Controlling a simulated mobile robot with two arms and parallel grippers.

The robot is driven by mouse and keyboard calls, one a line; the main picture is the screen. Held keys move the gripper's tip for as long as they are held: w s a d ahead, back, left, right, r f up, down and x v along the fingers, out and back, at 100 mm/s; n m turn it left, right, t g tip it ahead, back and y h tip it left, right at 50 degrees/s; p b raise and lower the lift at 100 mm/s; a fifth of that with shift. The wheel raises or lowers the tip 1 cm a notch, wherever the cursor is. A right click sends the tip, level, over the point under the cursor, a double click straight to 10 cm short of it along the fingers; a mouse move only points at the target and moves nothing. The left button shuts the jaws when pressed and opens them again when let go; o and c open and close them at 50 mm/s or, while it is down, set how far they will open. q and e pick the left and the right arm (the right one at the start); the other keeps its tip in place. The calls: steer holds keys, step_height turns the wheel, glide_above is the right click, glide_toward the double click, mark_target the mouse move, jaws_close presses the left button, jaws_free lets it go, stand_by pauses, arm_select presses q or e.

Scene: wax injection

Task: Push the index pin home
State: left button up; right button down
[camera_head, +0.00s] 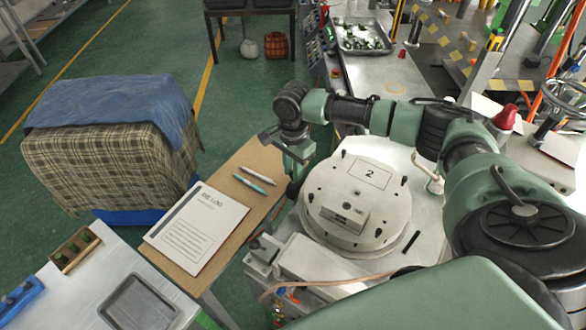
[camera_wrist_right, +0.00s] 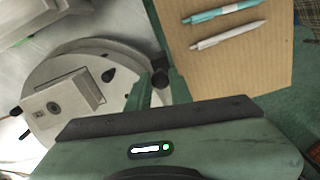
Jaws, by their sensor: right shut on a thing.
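The round pale die (camera_head: 330,206) with a "2" label sits on the light machine table, and part of it shows in the wrist view (camera_wrist_right: 95,50). My right gripper (camera_head: 294,182) is at the die's left side, pointing down. In the wrist view my right gripper (camera_wrist_right: 160,92) is shut on a small black knob (camera_wrist_right: 160,78), which looks like the index pin, beside the die's rim. How deep the pin sits is hidden by the fingers. My left gripper is not in view.
A wooden board (camera_head: 262,165) left of the die holds two pens (camera_head: 255,183) and a paper booklet (camera_head: 198,228). A metal tray (camera_head: 138,302) lies at the lower left.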

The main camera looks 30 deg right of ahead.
steer(key=shift+d, duration=0.25)
stand_by(0.6)
steer(key=shift+s+f, duration=0.1)
steer(key=shift+f, duration=0.75)
steer(key=c, duration=1.5)
jaws_free()
steer(key=shift+o, duration=1.2)
steer(key=shift+f, duration=0.15)
steer(key=shift+w+d, duration=0.1)
steer(key=shift+w, duration=0.1)
